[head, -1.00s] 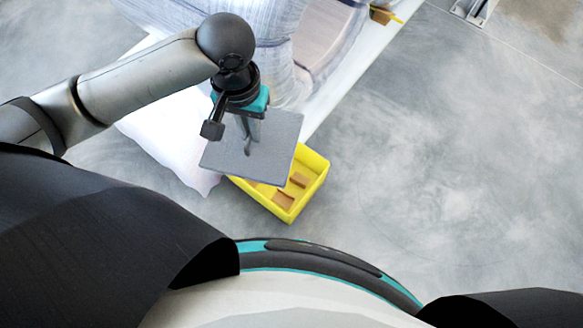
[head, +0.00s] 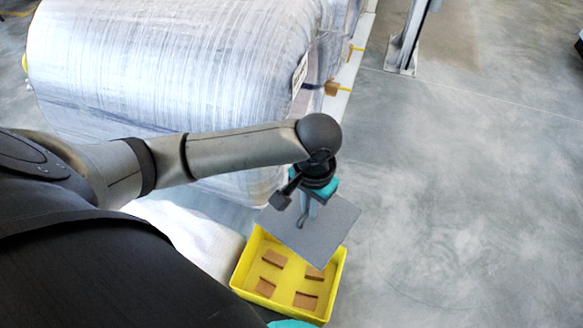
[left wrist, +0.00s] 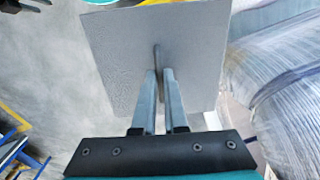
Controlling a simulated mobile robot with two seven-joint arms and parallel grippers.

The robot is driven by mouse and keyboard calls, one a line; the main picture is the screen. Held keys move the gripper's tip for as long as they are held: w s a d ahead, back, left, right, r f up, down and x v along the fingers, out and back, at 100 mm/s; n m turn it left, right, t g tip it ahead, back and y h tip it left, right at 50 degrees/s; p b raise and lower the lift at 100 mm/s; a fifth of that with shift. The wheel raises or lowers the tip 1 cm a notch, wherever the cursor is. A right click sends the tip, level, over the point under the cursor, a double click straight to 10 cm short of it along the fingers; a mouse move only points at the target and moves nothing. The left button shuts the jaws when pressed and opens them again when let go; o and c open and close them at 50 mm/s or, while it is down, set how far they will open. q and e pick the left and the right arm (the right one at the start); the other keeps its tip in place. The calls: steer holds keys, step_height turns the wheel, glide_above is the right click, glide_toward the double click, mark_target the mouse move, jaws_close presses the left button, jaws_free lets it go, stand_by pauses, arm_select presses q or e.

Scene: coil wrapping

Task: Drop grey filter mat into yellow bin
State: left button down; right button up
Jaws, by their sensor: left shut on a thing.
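The grey filter mat (head: 328,226) is a flat square plate. My left gripper (head: 302,220) is shut on it, gripping a small upright tab near its middle. The left wrist view shows the mat (left wrist: 115,60) spread beyond the shut fingers (left wrist: 160,80). The yellow bin (head: 238,279) is an open rectangular box below the gripper. The mat is held above the bin and hides its far right part in the head view. I cannot tell the exact height between them. My right gripper does not show clearly in either view.
Several brown blocks (head: 306,300) lie on the bin's floor. A large film-wrapped coil (head: 170,70) stands behind and left of the bin. White sheeting (head: 190,235) lies left of the bin. Grey floor (head: 460,200) to the right is clear. A grey post (head: 407,45) stands farther back.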

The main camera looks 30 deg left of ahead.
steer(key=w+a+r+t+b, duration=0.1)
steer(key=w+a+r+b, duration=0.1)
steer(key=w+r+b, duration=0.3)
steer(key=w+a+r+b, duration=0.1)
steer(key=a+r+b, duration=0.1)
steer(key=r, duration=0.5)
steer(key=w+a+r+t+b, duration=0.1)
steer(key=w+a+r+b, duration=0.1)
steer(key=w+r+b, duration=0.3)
arm_select(q)
steer(key=a+f+m+b, duration=0.1)
steer(key=f+m, duration=0.1)
steer(key=f, duration=1.1)
steer(key=s+a+f+m+b, duration=0.1)
steer(key=f+m+b, duration=0.1)
steer(key=f, duration=1.1)
steer(key=a+f+m+b, duration=0.1)
steer(key=f+m, duration=0.3)
steer(key=f, duration=0.9)
steer(key=shift+s+a+f+b, duration=0.3)
steer(key=shift+a+b, duration=0.05)
steer(key=shift+b, duration=0.15)
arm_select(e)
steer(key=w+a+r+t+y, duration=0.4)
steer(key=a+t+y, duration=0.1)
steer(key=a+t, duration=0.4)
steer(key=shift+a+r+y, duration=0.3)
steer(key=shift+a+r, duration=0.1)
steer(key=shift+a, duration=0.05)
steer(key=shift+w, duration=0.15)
